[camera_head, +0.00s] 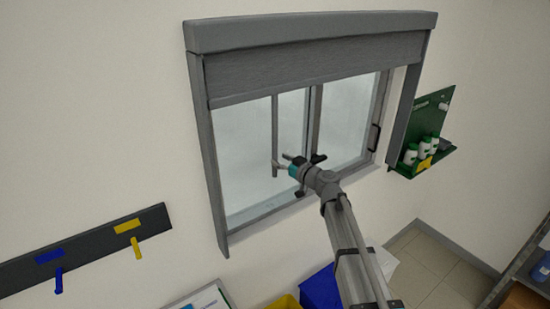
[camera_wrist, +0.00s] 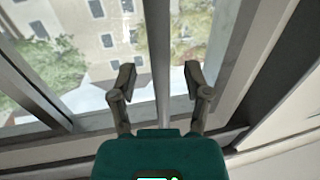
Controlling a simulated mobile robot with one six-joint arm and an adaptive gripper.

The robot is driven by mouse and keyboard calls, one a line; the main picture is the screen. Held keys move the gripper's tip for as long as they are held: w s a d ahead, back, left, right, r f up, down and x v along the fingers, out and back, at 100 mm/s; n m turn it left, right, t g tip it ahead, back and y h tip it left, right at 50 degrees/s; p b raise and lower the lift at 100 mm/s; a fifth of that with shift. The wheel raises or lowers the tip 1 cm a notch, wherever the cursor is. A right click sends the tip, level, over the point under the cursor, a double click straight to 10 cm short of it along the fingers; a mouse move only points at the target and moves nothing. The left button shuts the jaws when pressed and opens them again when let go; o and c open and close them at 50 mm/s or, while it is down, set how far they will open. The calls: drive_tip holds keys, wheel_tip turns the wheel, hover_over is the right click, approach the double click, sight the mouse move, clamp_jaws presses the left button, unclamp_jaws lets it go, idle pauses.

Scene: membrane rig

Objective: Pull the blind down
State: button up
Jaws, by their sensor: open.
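The grey blind (camera_head: 310,68) is partly lowered across the top of the window, with its lower edge level. A thin grey pull rod (camera_head: 275,125) hangs from it in front of the glass. My gripper (camera_head: 283,163) is open near the rod's lower part. In the wrist view, the rod (camera_wrist: 160,50) runs down between the two spread fingers of my gripper (camera_wrist: 159,82), with a gap on each side. The rod's lower end is hidden behind the gripper body there.
The window frame (camera_head: 209,150) surrounds the glass, with a dark handle (camera_head: 374,137) at right. A green shelf (camera_head: 424,163) with bottles is right of the window. A dark rail (camera_head: 85,248) with blue and yellow hooks is at left. Blue and yellow bins stand below.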

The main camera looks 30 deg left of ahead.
drive_tip(key=shift+w+a, duration=0.15)
drive_tip(key=shift+a, duration=0.55)
drive_tip(key=shift+w+a, duration=0.15)
drive_tip(key=shift+a, duration=0.55)
clamp_jaws()
